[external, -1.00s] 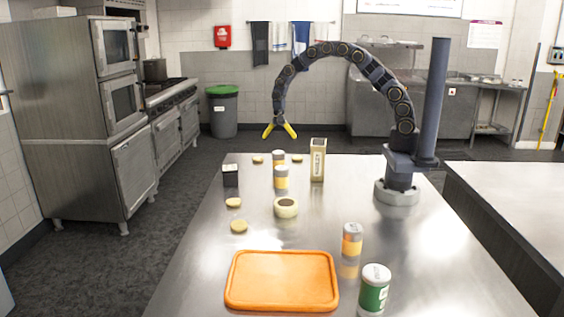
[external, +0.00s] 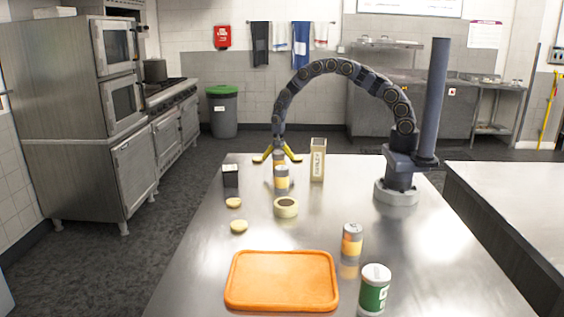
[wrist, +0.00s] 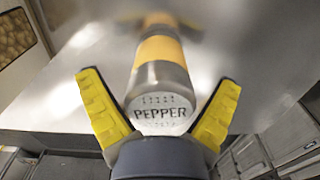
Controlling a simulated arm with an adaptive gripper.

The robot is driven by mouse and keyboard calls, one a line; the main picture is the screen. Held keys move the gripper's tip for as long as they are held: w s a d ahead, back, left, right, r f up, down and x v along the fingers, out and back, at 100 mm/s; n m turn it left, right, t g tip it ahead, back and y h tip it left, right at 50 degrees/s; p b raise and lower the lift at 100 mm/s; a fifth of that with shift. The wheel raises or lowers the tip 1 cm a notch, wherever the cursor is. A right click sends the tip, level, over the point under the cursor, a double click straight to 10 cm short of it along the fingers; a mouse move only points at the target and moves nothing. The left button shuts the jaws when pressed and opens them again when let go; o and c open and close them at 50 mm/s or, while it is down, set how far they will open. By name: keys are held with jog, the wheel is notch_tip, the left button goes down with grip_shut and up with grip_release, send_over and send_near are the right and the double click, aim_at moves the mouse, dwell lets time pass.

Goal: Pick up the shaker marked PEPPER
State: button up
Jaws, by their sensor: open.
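The shaker marked PEPPER (wrist: 162,75) fills the middle of the wrist view, silver-grey with a yellow-orange band and a white lettered top. My gripper (wrist: 159,82) has its two yellow fingers spread, one on each side of the shaker, with visible gaps. In the external view my gripper (external: 278,158) is down at the far end of the steel table, around the farthest shaker (external: 279,161). That shaker is partly hidden by the fingers and by a similar shaker (external: 281,178) just in front of it.
Close by stand a tall box (external: 318,160), a dark box (external: 230,175) and a tape roll (external: 286,207). Nearer are round tan discs (external: 239,226), another banded shaker (external: 352,242), a green can (external: 374,290) and an orange tray (external: 282,254).

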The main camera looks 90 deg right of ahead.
jog(key=c, duration=1.1)
jog(key=shift+c, duration=0.2)
